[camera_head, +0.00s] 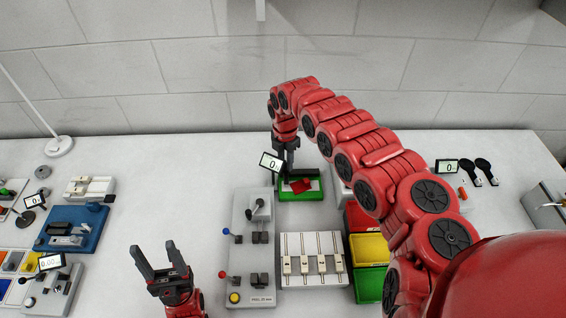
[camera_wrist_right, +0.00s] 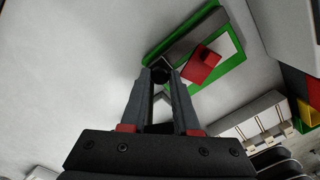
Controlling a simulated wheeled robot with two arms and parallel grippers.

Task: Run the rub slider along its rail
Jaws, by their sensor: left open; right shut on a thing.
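A green-framed unit (camera_head: 287,196) with a pale plate and a red block (camera_head: 300,186) stands at the back centre of the table. The wrist view shows its green frame (camera_wrist_right: 237,58), a grey bar (camera_wrist_right: 190,32) along one side and the tilted red block (camera_wrist_right: 201,65). My right gripper (camera_head: 286,158) is over the back of this unit. In the wrist view its fingers (camera_wrist_right: 162,82) are shut on a dark round knob (camera_wrist_right: 160,74) near one end of the grey bar. What lies under the knob is hidden. My left gripper (camera_head: 160,262) is open and empty at the front left.
A small display (camera_head: 271,162) reading 0 stands close beside my right gripper. A grey lever panel (camera_head: 240,270), a white switch block (camera_head: 312,243) and yellow and green bins (camera_head: 369,250) lie in front. Bare table lies left of the unit.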

